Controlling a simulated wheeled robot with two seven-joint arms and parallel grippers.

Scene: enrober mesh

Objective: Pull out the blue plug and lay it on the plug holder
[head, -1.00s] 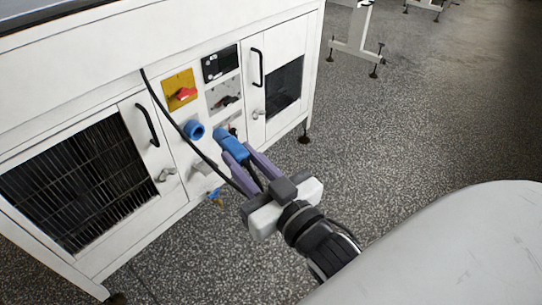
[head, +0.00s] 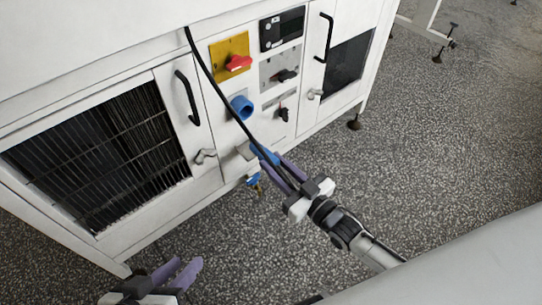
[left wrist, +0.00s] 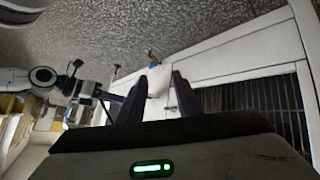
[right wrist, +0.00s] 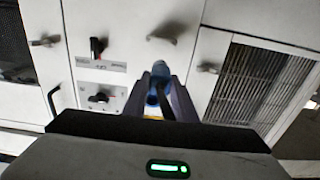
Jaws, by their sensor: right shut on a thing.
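The blue plug (head: 264,154) is out of the blue socket (head: 241,107), whose mouth is empty on the white cabinet front. My right gripper (head: 276,166) is shut on the plug, which also shows between its fingers in the right wrist view (right wrist: 159,76). A pale bracket, apparently the plug holder (head: 246,150), sticks out below the socket, close to the plug tip; I cannot tell whether they touch. The bracket also shows in the right wrist view (right wrist: 166,32). My left gripper (head: 181,270) is open and empty at the bottom of the head view.
A black cable (head: 218,92) hangs from the cabinet top to the plug. A blue and yellow fitting (head: 255,182) sits below the bracket. A red switch (head: 238,63), small knobs and door handles (head: 187,97) stand out from the cabinet. The speckled floor in front is free.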

